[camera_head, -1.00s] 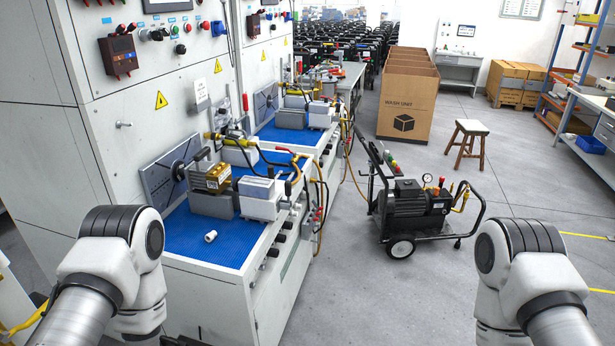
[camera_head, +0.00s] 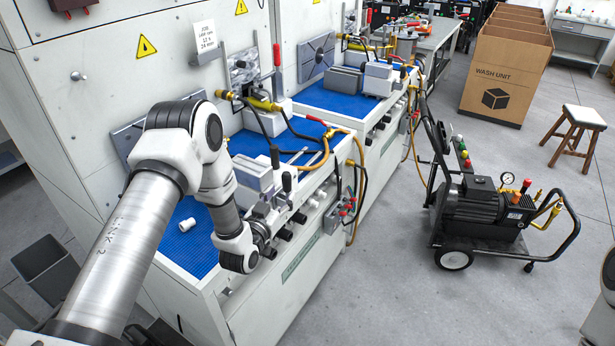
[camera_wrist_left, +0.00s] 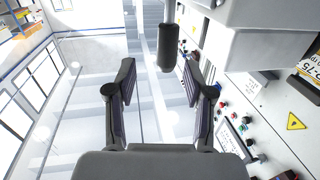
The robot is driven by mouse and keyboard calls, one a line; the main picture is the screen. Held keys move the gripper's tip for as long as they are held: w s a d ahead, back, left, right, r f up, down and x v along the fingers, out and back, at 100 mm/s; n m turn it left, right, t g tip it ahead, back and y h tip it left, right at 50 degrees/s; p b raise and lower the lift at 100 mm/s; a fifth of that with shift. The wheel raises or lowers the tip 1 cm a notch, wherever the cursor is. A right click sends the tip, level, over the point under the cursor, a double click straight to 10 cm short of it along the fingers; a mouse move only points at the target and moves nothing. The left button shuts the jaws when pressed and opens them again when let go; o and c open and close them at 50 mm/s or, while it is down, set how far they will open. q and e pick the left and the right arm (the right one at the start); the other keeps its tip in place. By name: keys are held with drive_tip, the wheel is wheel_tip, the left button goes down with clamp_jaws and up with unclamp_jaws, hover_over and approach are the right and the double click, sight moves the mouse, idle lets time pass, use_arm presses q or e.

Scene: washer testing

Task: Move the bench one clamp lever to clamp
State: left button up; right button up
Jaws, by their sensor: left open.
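The bench one clamp lever, with a black cylindrical grip (camera_head: 287,182), stands upright at the front end of the grey clamp block (camera_head: 252,173) on the near bench. My left gripper (camera_head: 276,212) is at the bench's front edge, just below and beside the lever in the head view. In the left wrist view, the left gripper (camera_wrist_left: 160,72) is open, and the black grip (camera_wrist_left: 168,45) shows between and just beyond its fingertips. I cannot tell whether they touch. My left arm hides part of the near bench. My right gripper is out of view.
The near bench's blue mat (camera_head: 190,245) holds a white fitting (camera_head: 187,225). Hoses and a yellow-brass fitting (camera_head: 262,103) are behind the lever. A wheeled pump cart (camera_head: 480,215) stands to the right, with clear floor between it and the bench front.

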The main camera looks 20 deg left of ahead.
sight(285, 182)
use_arm(q)
drive_tip(key=shift+a+f, duration=0.1)
drive_tip(key=shift+a, duration=0.1)
drive_tip(key=shift+s+a+r+p, duration=0.15)
drive_tip(key=shift+a+r+p, duration=0.25)
drive_tip(key=shift+r, duration=0.4)
drive_tip(key=shift+w+r+p, duration=0.1)
drive_tip(key=shift+w+p, duration=0.2)
drive_tip(key=shift+w, duration=0.3)
drive_tip(key=w, duration=0.2)
drive_tip(key=w+f+p, duration=0.1)
drive_tip(key=w, duration=0.2)
drive_tip(key=shift+w+d, duration=0.1)
drive_tip(key=shift+w, duration=0.35)
drive_tip(key=shift+s+a+r, duration=0.15)
drive_tip(key=shift+s+a, duration=0.05)
drive_tip(key=shift+s, duration=0.15)
drive_tip(key=shift+w+d, duration=0.1)
drive_tip(key=shift+w, duration=0.05)
clamp_jaws()
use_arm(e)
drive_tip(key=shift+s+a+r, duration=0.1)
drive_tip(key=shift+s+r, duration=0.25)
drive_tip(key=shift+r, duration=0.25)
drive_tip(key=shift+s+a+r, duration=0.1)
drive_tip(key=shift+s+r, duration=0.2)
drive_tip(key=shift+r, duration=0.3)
